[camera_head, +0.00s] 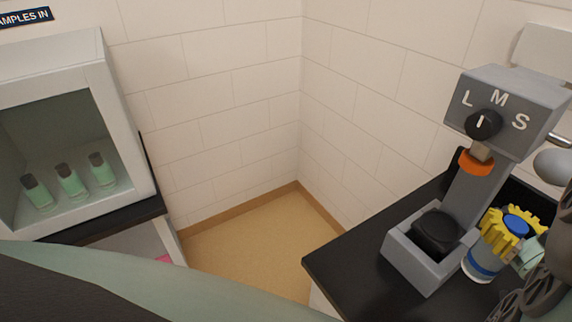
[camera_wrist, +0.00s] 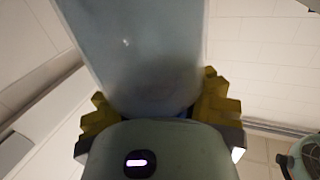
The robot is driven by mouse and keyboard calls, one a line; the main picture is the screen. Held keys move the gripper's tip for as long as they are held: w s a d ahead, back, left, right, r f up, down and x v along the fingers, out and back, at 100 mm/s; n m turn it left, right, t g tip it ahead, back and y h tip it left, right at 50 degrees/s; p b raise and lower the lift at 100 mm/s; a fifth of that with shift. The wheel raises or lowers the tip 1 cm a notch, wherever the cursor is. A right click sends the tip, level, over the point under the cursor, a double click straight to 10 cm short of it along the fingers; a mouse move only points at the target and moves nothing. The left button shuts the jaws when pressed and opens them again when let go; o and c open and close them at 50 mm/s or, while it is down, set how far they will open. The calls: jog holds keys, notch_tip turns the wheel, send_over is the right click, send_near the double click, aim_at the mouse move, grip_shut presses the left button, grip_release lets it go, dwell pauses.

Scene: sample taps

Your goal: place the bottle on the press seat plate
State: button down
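The press (camera_head: 505,110) stands on the black counter at right, with an L-M-S dial and an orange ring under its head. Its seat plate looks like the dark pad (camera_head: 437,230) in the grey open-topped base. My gripper (camera_head: 512,230), with yellow jagged fingers, is right of that base. It is shut on the bottle (camera_head: 480,268), a clear bottle with a blue band, hanging roughly upright beside the base. In the wrist view the bottle (camera_wrist: 135,50) fills the space between the yellow fingers (camera_wrist: 160,105). Whether its bottom touches the counter cannot be told.
The black counter (camera_head: 350,262) is clear left of the press base. A white cabinet (camera_head: 120,150) at left holds several small green-filled bottles (camera_head: 70,180) under a sign. Tiled walls meet behind, above a tan floor (camera_head: 255,245).

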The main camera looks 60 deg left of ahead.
jog(key=f+p+x, duration=0.1)
jog(key=p+x, duration=0.1)
jog(key=x, duration=0.9)
jog(key=shift+a+f+p, duration=0.2)
jog(key=shift+f+p, duration=0.1)
jog(key=shift+p, duration=0.05)
jog(key=shift+w, duration=0.1)
jog(key=c, duration=0.9)
grip_release()
jog(key=shift+f, duration=0.1)
jog(key=shift+o, duration=0.2)
jog(key=b+v, duration=0.3)
jog(key=v, duration=0.8)
jog(key=shift+d, duration=0.2)
jog(key=shift+s+d+r, duration=0.2)
jog(key=shift+d, duration=0.1)
jog(key=shift+d, duration=0.1)
